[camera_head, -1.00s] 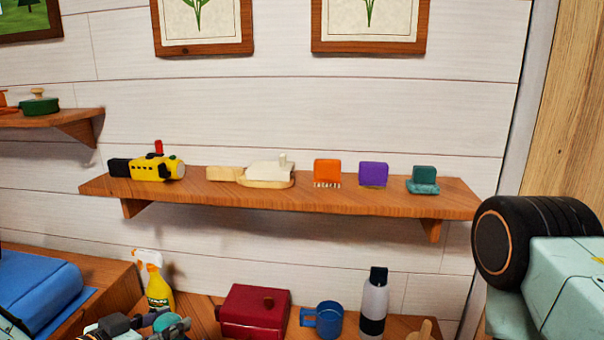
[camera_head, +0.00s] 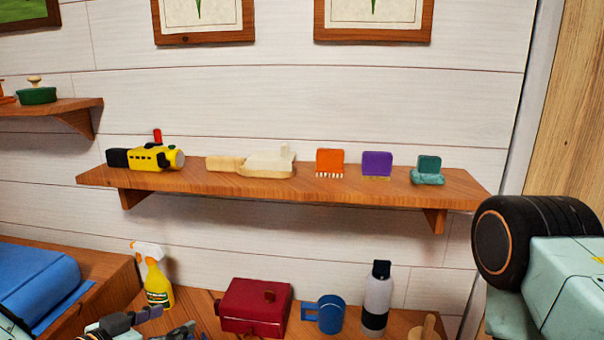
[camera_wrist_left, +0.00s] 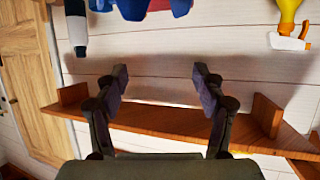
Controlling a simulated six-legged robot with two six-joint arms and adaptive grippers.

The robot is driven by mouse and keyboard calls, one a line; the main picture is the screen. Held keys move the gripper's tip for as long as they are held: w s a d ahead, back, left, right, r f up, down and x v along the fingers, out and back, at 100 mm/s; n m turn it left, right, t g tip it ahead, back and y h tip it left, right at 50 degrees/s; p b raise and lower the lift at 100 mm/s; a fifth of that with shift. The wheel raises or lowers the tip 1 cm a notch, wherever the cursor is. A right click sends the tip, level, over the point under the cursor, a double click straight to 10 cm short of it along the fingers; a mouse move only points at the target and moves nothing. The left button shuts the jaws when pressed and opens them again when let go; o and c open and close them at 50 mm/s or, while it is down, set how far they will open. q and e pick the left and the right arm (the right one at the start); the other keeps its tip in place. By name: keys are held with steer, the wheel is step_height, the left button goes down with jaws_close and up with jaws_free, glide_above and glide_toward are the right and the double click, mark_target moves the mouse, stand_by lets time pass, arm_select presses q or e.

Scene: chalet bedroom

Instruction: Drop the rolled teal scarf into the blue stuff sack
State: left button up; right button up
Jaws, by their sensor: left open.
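My left gripper (camera_head: 170,322) is at the bottom edge of the head view, in front of the lower wooden surface, with its fingers apart. In the left wrist view its two fingers (camera_wrist_left: 160,82) stand wide apart with nothing between them. The rolled teal scarf is not seen in either view now. A blue shape (camera_wrist_left: 140,8) with red next to it is cut off at the top of the wrist view; I cannot tell whether it is the stuff sack. A blue cloth-like thing (camera_head: 38,278) lies at the left of the head view. My right gripper is not seen.
A spray bottle (camera_head: 156,278), red box (camera_head: 250,312), blue mug (camera_head: 328,316) and grey bottle (camera_head: 376,303) stand along the wall. Above, a wooden shelf (camera_head: 300,193) holds a yellow toy (camera_head: 150,158), brushes and blocks. Wall beneath the shelf is bare.

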arm_select(q)
step_height(320, 180, up, 10)
stand_by(0.8)
steer(key=shift+s+a, duration=0.1)
steer(key=s+d+f+n+g+y, duration=0.15)
steer(key=s+f+g, duration=0.4)
steer(key=f, duration=0.75)
steer(key=s+f+n+g+y, duration=0.1)
steer(key=s+f+g, duration=0.1)
steer(key=s+f, duration=0.55)
steer(key=s+d+f+n+g+y, duration=0.15)
steer(key=s+f, duration=0.25)
steer(key=s, duration=0.6)
steer(key=s+a+f+n+g+y, duration=0.1)
steer(key=s+f+g, duration=0.2)
steer(key=s+f, duration=0.45)
step_height(320, 180, down, 15)
steer(key=s+b, duration=0.2)
steer(key=b, duration=1.4)
steer(key=shift+s+d+y+b, duration=0.15)
steer(key=shift+d+y+b, duration=0.15)
steer(key=shift+b, duration=0.1)
